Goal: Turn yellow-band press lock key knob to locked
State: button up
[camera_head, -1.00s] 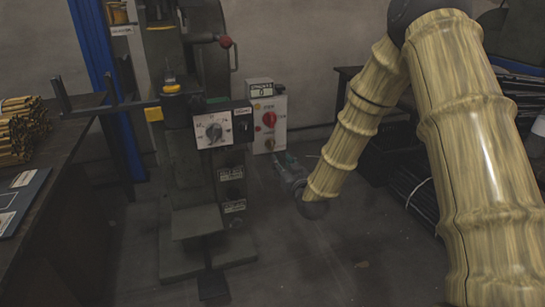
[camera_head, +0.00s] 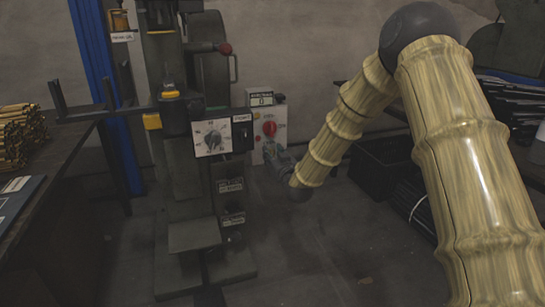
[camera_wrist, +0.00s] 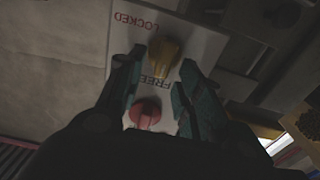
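In the wrist view, a yellow key knob (camera_wrist: 164,56) sits on a white panel (camera_wrist: 195,44) between a red LOCKED label and a dark FREE label. Its exact pointing is too dim to tell. My gripper (camera_wrist: 157,65) is open, with its teal fingers on either side of the yellow knob. Contact cannot be told. In the head view, my gripper (camera_head: 276,155) is at the lower part of the white control box (camera_head: 280,118), covering it; the yellow knob is not visible there. The press (camera_head: 200,130) has a yellow band (camera_head: 170,95).
A red knob (camera_wrist: 145,113) lies between my fingers, nearer the palm; it shows on the box in the head view (camera_head: 269,128). A table with brass-coloured rods (camera_head: 20,135) is at left. Dark bins (camera_head: 380,165) stand at right.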

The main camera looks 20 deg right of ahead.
jog(key=shift+w, duration=0.45)
grip_shut()
